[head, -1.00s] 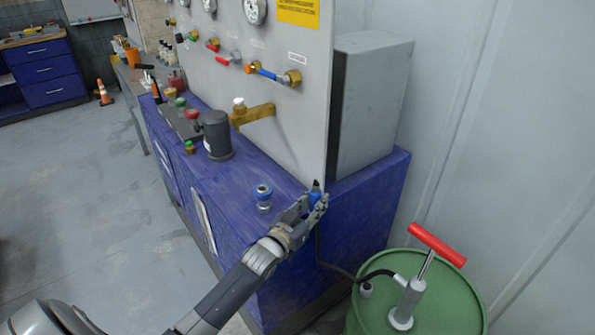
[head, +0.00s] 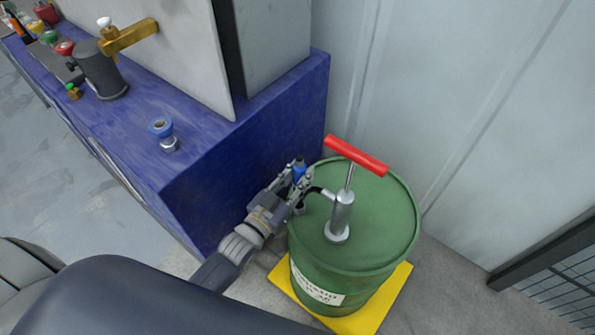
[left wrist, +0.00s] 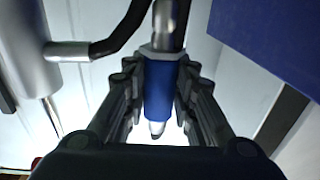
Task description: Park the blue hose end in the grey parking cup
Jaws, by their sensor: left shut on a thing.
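My left gripper (head: 296,176) is shut on the blue hose end (head: 299,171), beside the left rim of the green drum (head: 375,225). In the left wrist view the blue hose end (left wrist: 160,90) sits between both fingers, with a metal collar and pale tip. The black hose (head: 314,191) runs from it to the hand pump (head: 341,212) on the drum. The grey parking cup cannot be made out clearly now; the gripper seems to cover the drum's left rim, where a small grey cup showed earlier. My right gripper is out of view.
The pump's red handle (head: 356,155) stands up right of my gripper. The blue bench (head: 220,150) is close on the left and carries a blue-topped metal fitting (head: 162,128). The drum stands on a yellow base (head: 375,305). A pale wall is behind.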

